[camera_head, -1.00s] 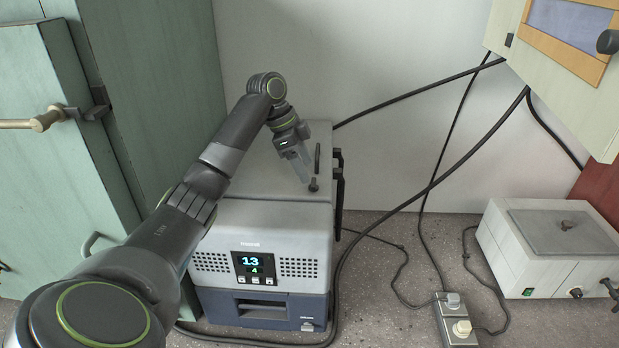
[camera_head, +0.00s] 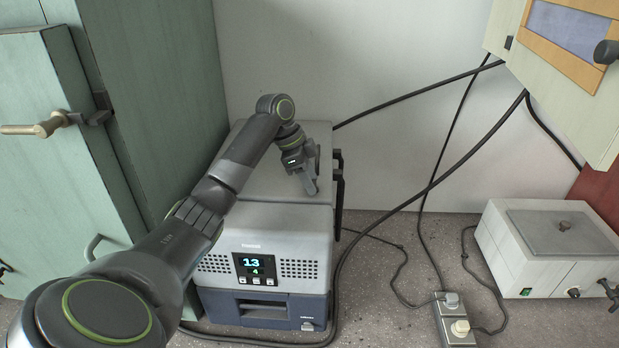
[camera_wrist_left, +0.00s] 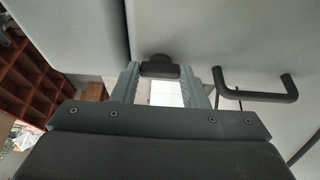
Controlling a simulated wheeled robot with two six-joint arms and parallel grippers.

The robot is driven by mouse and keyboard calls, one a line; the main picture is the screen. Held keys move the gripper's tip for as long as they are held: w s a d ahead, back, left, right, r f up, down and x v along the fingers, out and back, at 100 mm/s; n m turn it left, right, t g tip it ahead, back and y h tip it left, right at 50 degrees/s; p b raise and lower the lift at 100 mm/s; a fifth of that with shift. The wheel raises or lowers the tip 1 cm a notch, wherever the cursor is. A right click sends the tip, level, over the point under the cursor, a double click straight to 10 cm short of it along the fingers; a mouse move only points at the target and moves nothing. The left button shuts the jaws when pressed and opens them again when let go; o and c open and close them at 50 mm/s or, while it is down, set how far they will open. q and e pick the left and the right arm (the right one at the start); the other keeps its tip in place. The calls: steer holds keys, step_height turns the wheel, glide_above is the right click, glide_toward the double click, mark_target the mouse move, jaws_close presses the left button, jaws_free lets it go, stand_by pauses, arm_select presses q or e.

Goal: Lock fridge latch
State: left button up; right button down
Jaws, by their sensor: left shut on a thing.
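The fridge (camera_head: 225,215) is a grey box with a dark blue lower front and a small display reading 13 and 4. My left gripper (camera_head: 311,188) reaches down to the right part of its top, by the seam between lid and front section. It is shut on the black latch, which it mostly hides in the head view. In the left wrist view the latch's dark knob (camera_wrist_left: 158,68) sits between the two fingers of the left gripper (camera_wrist_left: 160,75). My right gripper is in neither view.
A black handle (camera_head: 339,185) runs along the fridge's right side. Green cabinets (camera_head: 165,90) stand close on the left. Cables and a power strip (camera_head: 455,325) lie on the floor to the right, before a white lidded bath (camera_head: 550,250). A wall cabinet (camera_head: 570,90) hangs upper right.

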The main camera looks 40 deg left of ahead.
arm_select(q)
steer(key=shift+s+d+r+n+t+y+p, duration=0.15)
steer(key=shift+n+t+p, duration=0.1)
steer(key=shift+n+p, duration=0.5)
steer(key=shift+w+a+r+n+t+y+p, duration=0.2)
steer(key=shift+n+p, duration=0.25)
steer(key=shift+p, duration=0.45)
steer(key=n, duration=0.1)
steer(key=n+p, duration=0.1)
steer(key=t, duration=0.1)
steer(key=shift+s+d+f+n+y, duration=0.15)
steer(key=shift+s+d+n+y, duration=0.1)
steer(key=shift+n+y, duration=0.15)
steer(key=n+y, duration=0.1)
steer(key=n, duration=0.1)
steer(key=shift+d+f+n, duration=0.1)
steer(key=shift+n, duration=0.2)
steer(key=n, duration=0.1)
steer(key=n+y, duration=0.1)
steer(key=n, duration=0.1)
steer(key=shift+d+n+t, duration=0.2)
steer(key=shift+n+t, duration=0.05)
steer(key=shift+n, duration=0.05)
steer(key=n+y, duration=0.1)
steer(key=n, duration=0.3)
steer(key=n+y, duration=0.1)
steer(key=n, duration=0.1)
steer(key=shift+d+y, duration=0.25)
steer(key=shift+y, duration=0.1)
steer(key=shift+n+g, duration=0.4)
